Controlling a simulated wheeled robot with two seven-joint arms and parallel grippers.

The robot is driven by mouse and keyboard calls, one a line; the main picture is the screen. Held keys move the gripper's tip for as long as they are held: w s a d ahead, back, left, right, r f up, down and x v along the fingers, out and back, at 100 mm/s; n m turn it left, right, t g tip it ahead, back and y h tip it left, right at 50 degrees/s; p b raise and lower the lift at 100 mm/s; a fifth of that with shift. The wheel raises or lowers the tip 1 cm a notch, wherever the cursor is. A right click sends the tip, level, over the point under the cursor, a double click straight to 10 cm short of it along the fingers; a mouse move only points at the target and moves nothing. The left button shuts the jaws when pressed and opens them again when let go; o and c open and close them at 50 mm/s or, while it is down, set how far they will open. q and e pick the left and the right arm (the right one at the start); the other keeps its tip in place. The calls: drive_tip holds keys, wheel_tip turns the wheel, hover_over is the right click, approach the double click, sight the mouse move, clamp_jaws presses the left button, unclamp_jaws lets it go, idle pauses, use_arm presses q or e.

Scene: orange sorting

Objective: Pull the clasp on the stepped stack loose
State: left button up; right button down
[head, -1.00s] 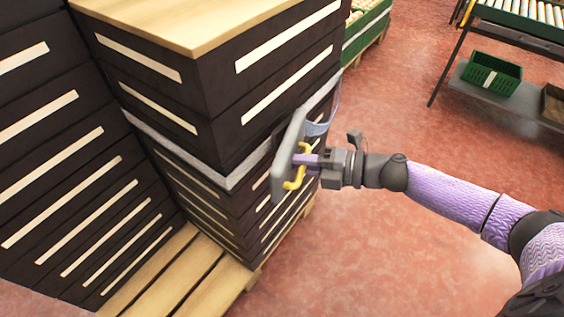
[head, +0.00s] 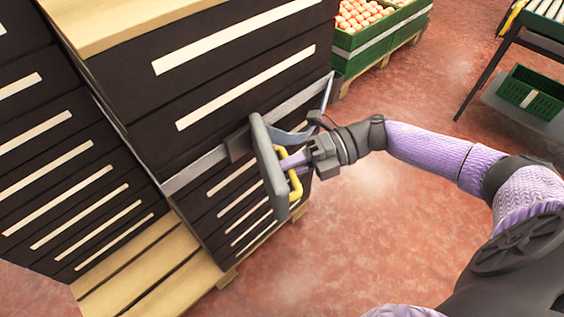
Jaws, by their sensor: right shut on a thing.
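The stepped stack of dark crates (head: 165,85) with pale slots stands on a wooden pallet (head: 150,265). A grey strap (head: 196,170) runs around the stack, and a loose-looking bluish end rises at its right corner. The clasp (head: 268,165) is a grey plate with a yellow handle (head: 295,187), at the strap's level on the stack's right face. My right gripper (head: 290,163) is shut on the clasp at the yellow handle. The fingers partly hide the handle. I cannot tell whether the plate touches the crates. My left gripper is out of view.
A green crate of oranges (head: 362,35) stands behind the stack on a pallet. A dark-framed rack with a green basket (head: 530,92) is at the right. Reddish floor (head: 400,225) is clear between them.

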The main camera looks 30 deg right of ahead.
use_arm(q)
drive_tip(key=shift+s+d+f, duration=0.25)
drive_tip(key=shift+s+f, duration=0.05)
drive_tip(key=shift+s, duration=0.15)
use_arm(e)
drive_tip(key=shift+d+n+g, duration=0.25)
drive_tip(key=shift+n+g, duration=0.15)
drive_tip(key=c, duration=0.7)
unclamp_jaws()
drive_tip(key=shift+w, duration=0.1)
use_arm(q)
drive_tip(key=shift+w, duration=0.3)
use_arm(e)
drive_tip(key=shift+o, duration=0.3)
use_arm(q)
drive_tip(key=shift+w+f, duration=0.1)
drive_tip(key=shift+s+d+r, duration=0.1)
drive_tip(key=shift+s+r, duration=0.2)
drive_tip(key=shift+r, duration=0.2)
use_arm(e)
drive_tip(key=v, duration=1)
